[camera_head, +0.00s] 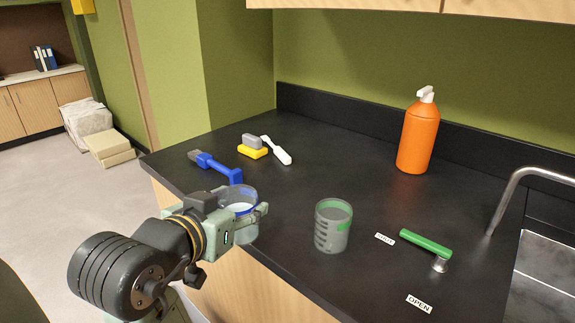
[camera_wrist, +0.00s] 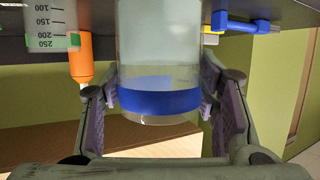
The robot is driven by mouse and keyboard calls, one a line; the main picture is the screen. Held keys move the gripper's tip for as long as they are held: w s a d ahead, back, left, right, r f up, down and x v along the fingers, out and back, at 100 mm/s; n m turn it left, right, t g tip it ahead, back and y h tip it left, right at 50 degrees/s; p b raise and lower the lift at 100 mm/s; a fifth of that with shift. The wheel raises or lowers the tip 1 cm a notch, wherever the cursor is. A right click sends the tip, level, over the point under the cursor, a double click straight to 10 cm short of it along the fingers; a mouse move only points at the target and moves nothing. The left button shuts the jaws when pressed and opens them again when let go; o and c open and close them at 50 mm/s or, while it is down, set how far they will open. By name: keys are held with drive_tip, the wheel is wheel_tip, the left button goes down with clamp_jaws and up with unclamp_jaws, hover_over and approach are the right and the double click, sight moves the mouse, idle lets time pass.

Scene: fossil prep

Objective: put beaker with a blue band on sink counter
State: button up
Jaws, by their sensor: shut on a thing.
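The clear beaker with a blue band (camera_head: 240,199) is between the fingers of my gripper (camera_head: 246,222), at the front edge of the black sink counter (camera_head: 290,180). In the wrist view the beaker (camera_wrist: 158,45) fills the middle, and its blue band (camera_wrist: 160,101) lies between the two fingers (camera_wrist: 162,105). My gripper is shut on it. The beaker looks roughly upright in the head view. I cannot tell whether its base touches the counter; my gripper hides part of it.
A green-marked beaker (camera_head: 332,226) stands to the right. Behind are a blue-handled brush (camera_head: 217,167), a yellow-and-grey block (camera_head: 253,146), a white brush (camera_head: 277,150) and an orange bottle (camera_head: 418,137). A green lever (camera_head: 426,243), faucet (camera_head: 512,190) and sink (camera_head: 545,268) are right. The counter's middle is clear.

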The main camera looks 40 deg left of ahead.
drive_tip(key=w+a+p, duration=0.1)
drive_tip(key=w, duration=0.4)
drive_tip(key=w+a+f+p, duration=0.1)
drive_tip(key=w, duration=0.4)
drive_tip(key=w+a+p, duration=0.1)
drive_tip(key=w, duration=0.5)
drive_tip(key=shift+a+f, duration=0.15)
drive_tip(key=shift+f, duration=0.1)
drive_tip(key=shift+f+p, duration=0.5)
drive_tip(key=shift+f, duration=1.15)
drive_tip(key=shift+f, duration=0.15)
drive_tip(key=o, duration=1.2)
drive_tip(key=shift+o, duration=0.2)
